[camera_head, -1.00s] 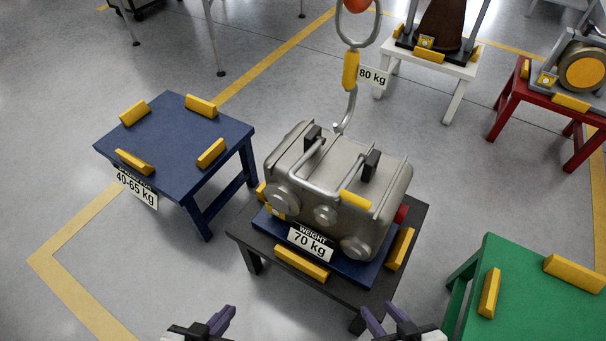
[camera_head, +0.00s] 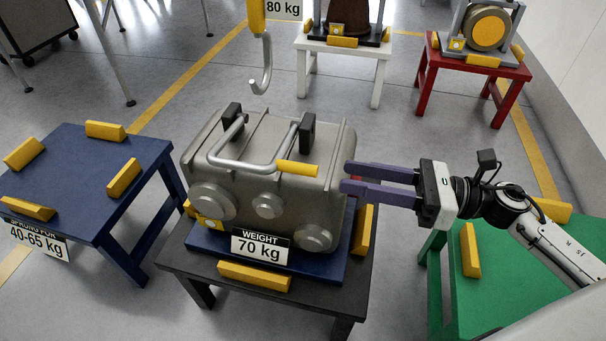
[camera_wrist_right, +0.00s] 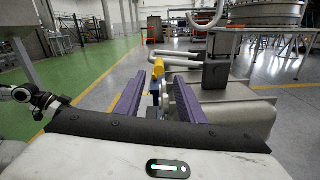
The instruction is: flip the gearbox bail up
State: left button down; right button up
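The grey gearbox (camera_head: 325,190) sits on a blue base on a dark table, with a "70 kg" sign in front. Its bail (camera_head: 235,164), a U-shaped metal bar, lies folded down over the top towards the front, hinged at two black brackets. A yellow grip (camera_head: 297,168) sticks out at the bail's right end. My right gripper (camera_head: 343,178) is open and empty, its purple fingers pointing left, just right of the yellow grip and apart from it. In the right wrist view the yellow grip (camera_wrist_right: 158,68) appears ahead, between the finger lines. My left gripper is out of view.
A hook (camera_head: 262,72) hangs above and behind the gearbox. A blue table (camera_head: 75,185) stands at left, a green table (camera_head: 510,285) at right under my right arm. White and red tables (camera_head: 478,72) with loads stand behind. Floor is free between them.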

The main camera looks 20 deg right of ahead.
aim_at(280, 164)
jog(key=x, duration=1)
grip_shut()
